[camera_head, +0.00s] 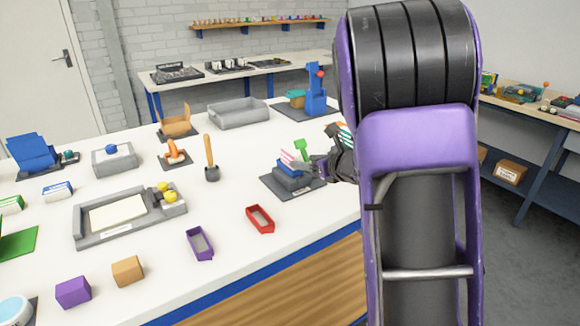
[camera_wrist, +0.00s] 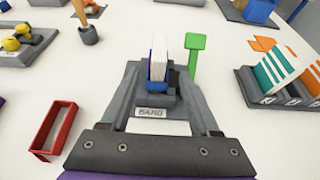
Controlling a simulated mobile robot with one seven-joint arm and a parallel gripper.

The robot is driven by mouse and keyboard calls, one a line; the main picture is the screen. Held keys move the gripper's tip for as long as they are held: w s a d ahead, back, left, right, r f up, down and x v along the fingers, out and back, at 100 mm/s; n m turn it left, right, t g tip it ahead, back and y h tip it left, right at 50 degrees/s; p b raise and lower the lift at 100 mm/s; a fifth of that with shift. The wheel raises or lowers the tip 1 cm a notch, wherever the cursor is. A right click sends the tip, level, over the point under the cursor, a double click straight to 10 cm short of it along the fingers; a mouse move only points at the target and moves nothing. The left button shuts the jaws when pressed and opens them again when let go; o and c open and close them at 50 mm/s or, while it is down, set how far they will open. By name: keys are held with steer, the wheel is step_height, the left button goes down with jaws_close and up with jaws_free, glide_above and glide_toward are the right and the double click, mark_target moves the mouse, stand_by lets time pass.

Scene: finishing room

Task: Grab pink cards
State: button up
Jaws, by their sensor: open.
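The pink cards (camera_head: 290,157) stand tilted in a grey-blue holder (camera_head: 291,179) on a dark mat, in the middle right of the head view. In the wrist view, a stack of cards (camera_wrist: 164,55) stands in a blue and grey holder with a label on its front; the edges that show look white, and no pink shows there. My gripper (camera_wrist: 158,75) is open, its fingers reaching toward the holder on either side of the stack. In the head view my gripper (camera_head: 323,168) is right beside the holder, partly hidden by my arm. I cannot tell whether the fingers touch anything.
A green upright piece (camera_wrist: 194,55) stands close to the right of the stack. A rack with striped cards (camera_wrist: 276,70) is farther right. An open red box (camera_wrist: 53,130) lies to the left on the white table. A purple box (camera_head: 200,244) lies nearer the table's front edge.

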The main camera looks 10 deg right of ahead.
mark_target(290, 158)
steer(key=x, duration=0.8)
steer(key=shift+a+r, duration=0.2)
jaws_close()
